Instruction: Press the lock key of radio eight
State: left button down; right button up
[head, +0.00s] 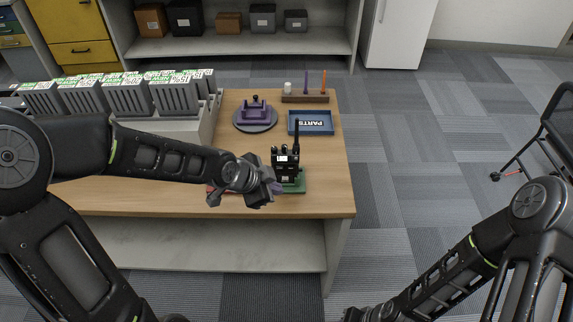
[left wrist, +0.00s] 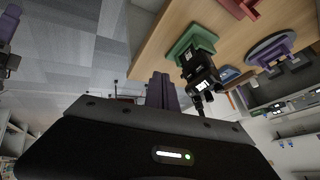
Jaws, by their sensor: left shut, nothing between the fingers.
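A black handheld radio (head: 286,163) with a tall antenna stands upright in a green stand (head: 299,184) near the table's front right. A small white label or screen shows on it, too small to read. My left gripper (head: 278,188) is shut and empty at the front left of this radio, close to the green stand; contact cannot be told. In the left wrist view the shut purple fingers (left wrist: 160,92) are beside the radio (left wrist: 199,72) and its green stand (left wrist: 190,42), with floor behind them. The lock key cannot be made out. My right gripper (head: 368,314) is only partly visible at the bottom edge.
A red stand (head: 214,196) lies partly behind my left wrist. A purple stand on a round grey base (head: 255,118), a blue parts tray (head: 311,122) and a brown holder (head: 305,99) are farther back. Grey slotted units (head: 127,96) with labels fill the table's left.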

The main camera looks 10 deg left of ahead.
aim_at(291, 167)
pick_arm(q)
jog(key=r, duration=0.1)
jog(key=r+m, duration=0.1)
jog(key=a+r, duration=0.1)
jog(key=shift+w+m+t+y, duration=0.3)
jog(key=shift+w, duration=0.1)
jog(key=w+d+f+b, duration=0.1)
jog(key=w+f+b, duration=0.4)
jog(key=w+f, duration=0.3)
jog(key=shift+w+d, duration=0.2)
jog(key=shift+w, duration=0.5)
jog(key=shift+r, duration=0.1)
